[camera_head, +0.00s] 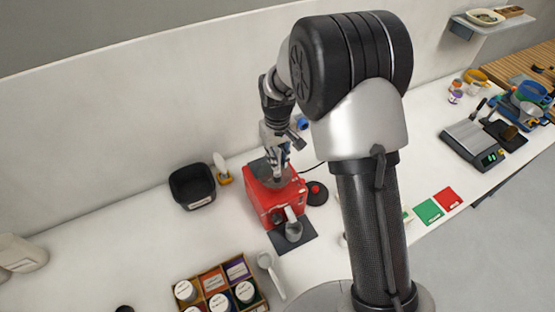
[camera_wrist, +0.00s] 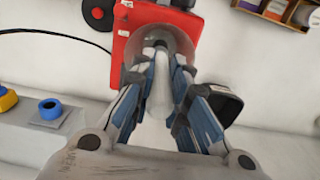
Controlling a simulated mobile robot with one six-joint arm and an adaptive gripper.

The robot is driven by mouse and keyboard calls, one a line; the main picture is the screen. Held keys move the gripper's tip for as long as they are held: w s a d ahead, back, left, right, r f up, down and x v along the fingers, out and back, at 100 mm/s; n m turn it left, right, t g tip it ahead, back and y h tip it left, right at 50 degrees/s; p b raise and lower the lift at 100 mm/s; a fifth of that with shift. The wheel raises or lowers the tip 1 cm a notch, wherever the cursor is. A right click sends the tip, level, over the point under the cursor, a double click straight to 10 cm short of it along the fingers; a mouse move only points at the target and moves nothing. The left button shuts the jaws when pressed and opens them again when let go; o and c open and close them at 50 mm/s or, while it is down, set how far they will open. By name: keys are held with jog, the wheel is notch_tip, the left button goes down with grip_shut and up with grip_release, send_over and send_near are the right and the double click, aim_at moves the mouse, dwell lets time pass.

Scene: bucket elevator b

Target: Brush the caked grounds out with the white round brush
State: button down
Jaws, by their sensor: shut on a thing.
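A red grinder (camera_head: 268,205) stands on a dark mat in the middle of the counter, with a clear round bowl on top. It also shows in the wrist view (camera_wrist: 122,45). My gripper (camera_head: 279,163) is directly above the bowl, pointing down. In the wrist view my gripper (camera_wrist: 164,60) is shut on a white, rounded, long thing that looks like the white round brush (camera_wrist: 159,97). The brush lies between the fingers, and the fingertips overlap the bowl. The brush's far end and any grounds inside are hidden by the fingers.
A black bin (camera_head: 192,187) and a white tool in a yellow holder (camera_head: 222,174) stand left of the grinder. A black lid with a red knob (camera_head: 316,192) lies at its right. A jar box (camera_head: 215,288) and white scoop (camera_head: 270,275) are in front. A scale (camera_head: 470,145) stands far right.

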aim_at(278, 149)
jog(key=shift+r+p, duration=0.3)
jog(key=shift+r, duration=0.6)
jog(key=shift+r+p, duration=0.9)
jog(key=shift+r, duration=0.6)
